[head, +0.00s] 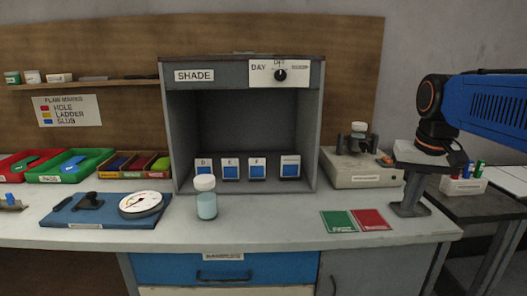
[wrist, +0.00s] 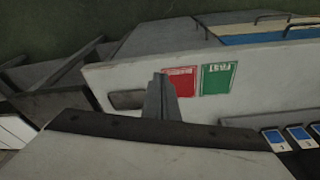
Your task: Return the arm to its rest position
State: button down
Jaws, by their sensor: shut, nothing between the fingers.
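My blue arm (head: 495,108) reaches in from the right in the head view. My gripper (head: 409,209) points down over the right end of the bench, to the right of the red card. In the wrist view my gripper (wrist: 161,80) has its fingers together, with nothing between them. Whether the fingertips touch the bench top cannot be told.
A green card (head: 338,221) and a red card (head: 371,220) lie on the bench (head: 275,230). A grey instrument (head: 355,172) and a marker holder (head: 463,186) are near my arm. A lidded jar (head: 206,199) stands before the shade booth (head: 242,120).

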jog(key=s+a+f+n+t, duration=0.1)
jog(key=s+a+f, duration=0.1)
jog(key=s+f, duration=0.5)
jog(key=s+a+f+n+t, duration=0.1)
jog(key=s+a+f, duration=0.2)
jog(key=s+f, duration=0.5)
jog(key=shift+s+a+f+n, duration=0.2)
jog(key=shift+a+f+n, duration=0.1)
jog(key=shift+f+n, duration=0.15)
